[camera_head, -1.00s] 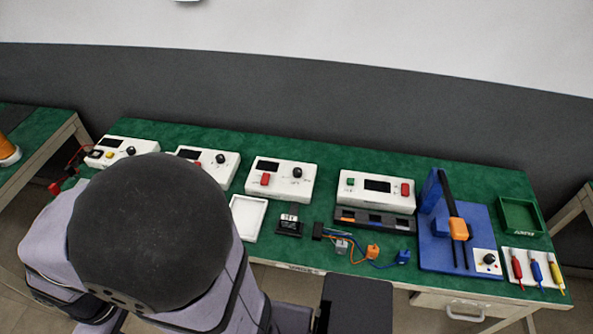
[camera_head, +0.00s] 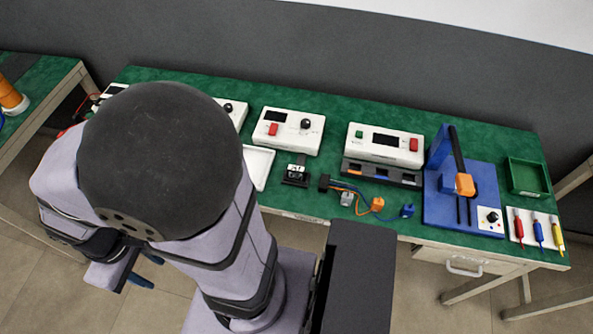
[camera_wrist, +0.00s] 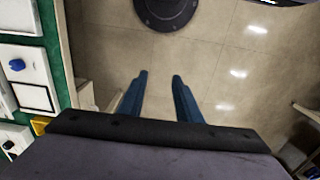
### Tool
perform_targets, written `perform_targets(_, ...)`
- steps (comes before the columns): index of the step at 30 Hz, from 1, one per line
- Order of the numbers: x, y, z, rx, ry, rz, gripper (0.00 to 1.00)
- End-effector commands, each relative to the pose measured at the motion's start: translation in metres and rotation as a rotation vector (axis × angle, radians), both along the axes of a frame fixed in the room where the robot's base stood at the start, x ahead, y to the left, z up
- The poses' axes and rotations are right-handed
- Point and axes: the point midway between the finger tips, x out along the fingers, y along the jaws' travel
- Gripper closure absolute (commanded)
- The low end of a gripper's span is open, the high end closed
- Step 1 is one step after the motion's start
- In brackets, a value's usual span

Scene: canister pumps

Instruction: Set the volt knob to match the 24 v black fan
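A small black device with a pale label (camera_head: 296,173), which may be the black fan, sits near the front edge of the green table; its print is too small to read. Behind it a white box (camera_head: 288,130) carries a dark screen, a red switch and a black knob (camera_head: 306,124). Another white box to its left has a black knob (camera_head: 229,107) and is partly hidden by my arm. I cannot tell which knob is the volt knob. My gripper (camera_wrist: 159,76) is open and empty over the floor, apart from the table. Its blue fingers show at lower left in the head view (camera_head: 146,272).
An empty white tray (camera_head: 262,166) lies left of the black device. Orange and blue wired parts (camera_head: 362,199), a white box with green and red buttons (camera_head: 386,145), a blue stand (camera_head: 463,190), screwdrivers (camera_head: 537,232) and a green bin (camera_head: 528,176) fill the right.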

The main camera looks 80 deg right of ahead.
Motion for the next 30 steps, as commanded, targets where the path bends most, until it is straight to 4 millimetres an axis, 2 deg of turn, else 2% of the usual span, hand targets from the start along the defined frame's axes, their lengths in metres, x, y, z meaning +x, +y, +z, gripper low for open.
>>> perform_targets(20, 0.000, 0.000, 0.000, 0.000, 0.000, 0.000, 0.69)
perform_targets(23, 0.000, 0.000, 0.000, 0.000, 0.000, 0.001, 0.57)
perform_targets(26, 0.005, -0.005, 0.000, -0.004, -0.002, 0.008, 0.57)
perform_targets(30, 0.021, -0.029, -0.001, -0.021, -0.007, 0.048, 0.57)
